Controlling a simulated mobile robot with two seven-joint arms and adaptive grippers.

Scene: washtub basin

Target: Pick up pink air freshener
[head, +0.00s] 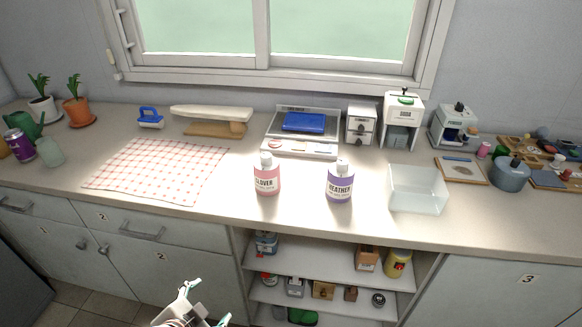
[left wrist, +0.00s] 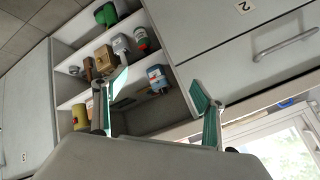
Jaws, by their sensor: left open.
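The pink air freshener (head: 267,175) is a pink bottle with a white cap and the word CLOVER on its label. It stands upright on the counter near the front edge, in the middle of the head view. A purple bottle labelled HEATHER (head: 340,182) stands upright to its right. My left gripper (head: 207,303) is low in the head view, in front of the cabinets and below the counter top, apart from both bottles. Its fingers also show spread and empty in the left wrist view (left wrist: 160,108). The pink bottle is not seen in the wrist view. My right gripper is not in view.
An open shelf unit (head: 330,262) with several small items lies below the counter (head: 225,205). A clear tub (head: 418,190) stands right of the purple bottle. A checked cloth (head: 158,170) lies to the left. A scale (head: 302,148) stands behind the bottles. The counter between cloth and pink bottle is clear.

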